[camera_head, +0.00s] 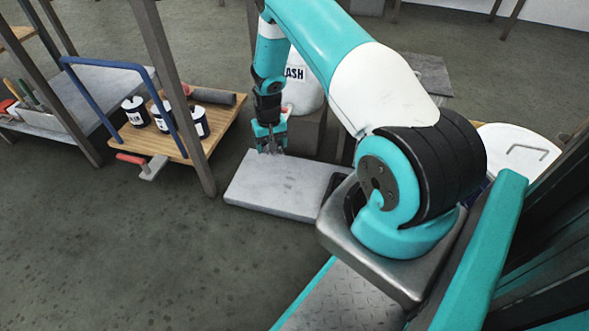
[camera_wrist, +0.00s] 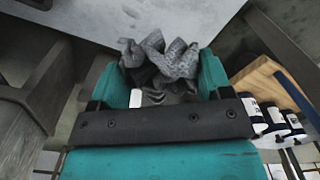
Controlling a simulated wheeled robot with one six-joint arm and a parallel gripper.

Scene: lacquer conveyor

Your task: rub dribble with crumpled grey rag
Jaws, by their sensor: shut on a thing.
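My gripper (camera_head: 270,146) hangs over the far-left part of a pale grey slab-like surface (camera_head: 290,198). In the wrist view my gripper (camera_wrist: 160,88) is shut on the crumpled grey rag (camera_wrist: 178,60), which bunches up between the teal fingers and sticks out beyond them. In the head view the rag is too small to tell clearly from the fingertips. The pale surface also fills the top of the wrist view (camera_wrist: 110,18). I cannot make out the dribble in either view.
A wooden shelf (camera_head: 178,145) with several dark tins (camera_head: 134,111) and a dark roll (camera_head: 212,96) stands left of the slab. A metal post (camera_head: 178,90) rises between them. A white container (camera_head: 304,92) with partly hidden lettering stands behind my gripper.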

